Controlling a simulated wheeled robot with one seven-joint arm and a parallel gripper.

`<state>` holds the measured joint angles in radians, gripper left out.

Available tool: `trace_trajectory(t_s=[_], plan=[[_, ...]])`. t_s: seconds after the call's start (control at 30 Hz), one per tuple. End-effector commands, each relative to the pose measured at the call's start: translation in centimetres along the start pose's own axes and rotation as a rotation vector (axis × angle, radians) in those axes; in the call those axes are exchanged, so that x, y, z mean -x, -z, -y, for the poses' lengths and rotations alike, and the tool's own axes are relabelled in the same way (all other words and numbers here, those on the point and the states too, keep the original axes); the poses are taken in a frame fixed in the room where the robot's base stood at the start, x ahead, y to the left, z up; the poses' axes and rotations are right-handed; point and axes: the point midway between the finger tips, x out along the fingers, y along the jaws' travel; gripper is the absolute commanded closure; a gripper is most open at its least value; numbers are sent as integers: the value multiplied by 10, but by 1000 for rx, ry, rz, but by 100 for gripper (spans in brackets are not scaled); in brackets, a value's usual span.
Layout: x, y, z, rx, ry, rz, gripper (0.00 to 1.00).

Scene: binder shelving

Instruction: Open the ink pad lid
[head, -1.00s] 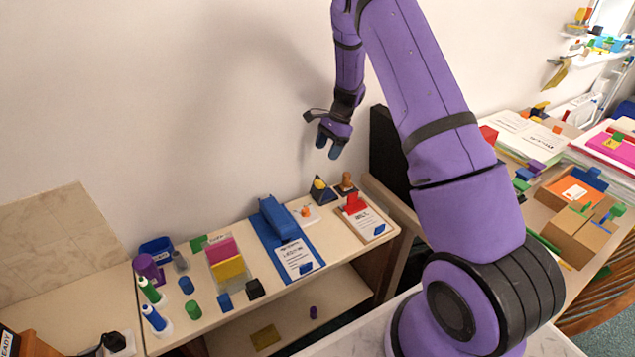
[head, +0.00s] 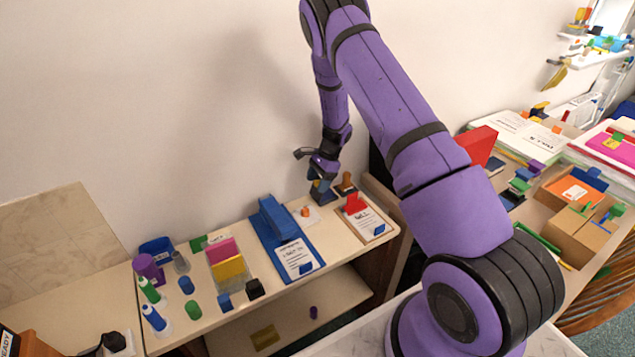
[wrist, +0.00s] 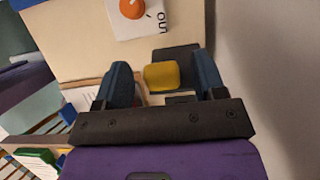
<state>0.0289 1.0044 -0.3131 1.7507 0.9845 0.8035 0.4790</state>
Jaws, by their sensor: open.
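The ink pad (wrist: 176,53) shows in the wrist view as a dark, flat piece with a yellow block (wrist: 161,76) on it. The yellow block lies between the two blue fingers of my gripper (wrist: 162,66). The fingers are open, with a gap visible on each side of the block. In the head view my gripper (head: 319,187) is low over the back right of the shelf top and mostly hides the ink pad. I cannot tell how far the fingertips are above the shelf surface.
A brown-handled stamp (head: 346,184) stands close to the right of my gripper. A white card with an orange knob (head: 306,213) lies just left. The wall is close behind.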

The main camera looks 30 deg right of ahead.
Motion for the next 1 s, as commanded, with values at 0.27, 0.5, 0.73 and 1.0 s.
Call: trace_trajectory(t_s=[0.27, 0.5, 0.73, 1.0], plan=[[-4, 0, 0, 1, 1, 0, 36], [-4, 0, 0, 1, 1, 0, 71], [-4, -1, 0, 1, 0, -4, 100], [-12, -16, 0, 5, -4, -165, 100]])
